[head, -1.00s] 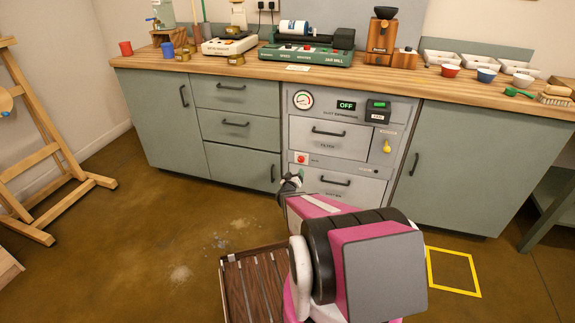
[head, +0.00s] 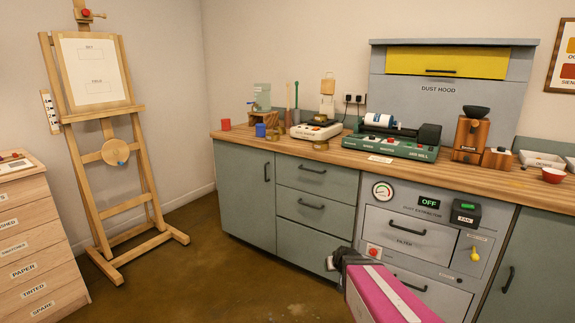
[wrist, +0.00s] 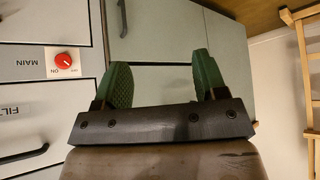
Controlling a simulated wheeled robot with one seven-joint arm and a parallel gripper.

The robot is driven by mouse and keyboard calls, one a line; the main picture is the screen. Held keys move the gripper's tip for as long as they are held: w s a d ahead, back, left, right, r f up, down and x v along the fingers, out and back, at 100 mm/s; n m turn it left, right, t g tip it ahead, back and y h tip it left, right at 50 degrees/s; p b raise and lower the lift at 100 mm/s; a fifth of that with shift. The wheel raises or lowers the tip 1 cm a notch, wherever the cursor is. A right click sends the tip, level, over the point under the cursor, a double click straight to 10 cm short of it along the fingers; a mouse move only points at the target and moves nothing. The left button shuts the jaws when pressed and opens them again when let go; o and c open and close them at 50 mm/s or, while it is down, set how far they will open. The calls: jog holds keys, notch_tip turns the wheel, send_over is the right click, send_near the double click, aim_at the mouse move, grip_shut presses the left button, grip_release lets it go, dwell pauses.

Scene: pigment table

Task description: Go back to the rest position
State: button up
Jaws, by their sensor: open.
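My gripper (wrist: 165,82) shows in the wrist view with its two green fingers spread apart and nothing between them. In the head view my gripper (head: 333,262) is low in front of the counter, left of the red main switch on the dust extractor. My pink and black arm reaches in from the bottom edge. The red main switch (wrist: 66,60) also shows at the left of the wrist view, beside the fingers.
The dust extractor (head: 405,233) reads OFF and sits under the wooden counter (head: 335,157), which holds a jar mill (head: 400,138). Grey drawers (head: 312,205) are left of it. An easel (head: 100,150) and a labelled drawer chest (head: 40,245) stand left. Bare floor lies between.

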jog(key=s+r+g, duration=0.3)
jog(key=s, duration=0.5)
jog(key=s+a+r+m+g+h, duration=0.1)
jog(key=s+r+g, duration=0.3)
jog(key=s, duration=0.4)
jog(key=shift+r+m, duration=0.25)
jog(key=shift+m, duration=0.05)
jog(key=shift+s, duration=0.1)
jog(key=shift+c, duration=0.4)
